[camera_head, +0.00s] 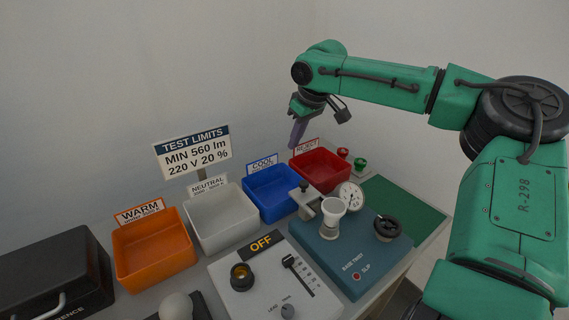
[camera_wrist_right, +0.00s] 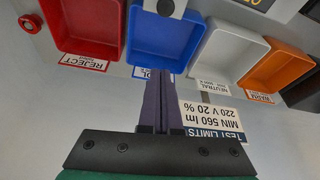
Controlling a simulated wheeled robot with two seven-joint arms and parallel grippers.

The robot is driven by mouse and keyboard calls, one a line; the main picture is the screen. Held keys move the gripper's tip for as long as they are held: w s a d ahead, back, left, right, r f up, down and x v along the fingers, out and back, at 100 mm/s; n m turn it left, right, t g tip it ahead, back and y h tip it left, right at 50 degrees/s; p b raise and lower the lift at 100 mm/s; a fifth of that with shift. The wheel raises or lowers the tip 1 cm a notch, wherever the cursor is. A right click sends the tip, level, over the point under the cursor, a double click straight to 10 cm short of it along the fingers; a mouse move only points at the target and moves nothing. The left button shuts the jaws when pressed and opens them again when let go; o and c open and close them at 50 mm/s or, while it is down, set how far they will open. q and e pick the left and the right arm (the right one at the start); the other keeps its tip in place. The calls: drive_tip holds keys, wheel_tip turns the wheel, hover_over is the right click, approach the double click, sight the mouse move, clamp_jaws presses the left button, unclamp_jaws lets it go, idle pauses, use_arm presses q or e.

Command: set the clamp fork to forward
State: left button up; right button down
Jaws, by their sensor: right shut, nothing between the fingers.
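The teal base twist unit (camera_head: 345,255) stands on the bench at the right. A grey clamp piece (camera_head: 306,203) with a dark knob, which looks like the clamp fork, sits at its back left beside a white cup-shaped holder (camera_head: 333,212). Its grey end also shows at the top of the right wrist view (camera_wrist_right: 165,8). I cannot tell its setting. My right gripper (camera_head: 295,141) is shut and empty, pointing down above and behind the bins, apart from the clamp. Its purple fingers (camera_wrist_right: 160,95) are together in the right wrist view. My left gripper is not in view.
Orange (camera_head: 155,265), grey (camera_head: 225,230), blue (camera_head: 270,205) and red (camera_head: 322,178) bins line the back. A test-limits sign (camera_head: 193,152) stands behind them. A dial gauge (camera_head: 350,195) and black knob (camera_head: 387,227) rise from the unit. A lamp tester (camera_head: 265,280) stands at its left.

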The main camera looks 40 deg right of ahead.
drive_tip(key=s, duration=0.2)
drive_tip(key=p, duration=0.1)
hover_over(298, 188)
wheel_tip(298, 188, down, 9)
drive_tip(key=shift+d+f, duration=0.1)
drive_tip(key=shift+s+f, duration=0.1)
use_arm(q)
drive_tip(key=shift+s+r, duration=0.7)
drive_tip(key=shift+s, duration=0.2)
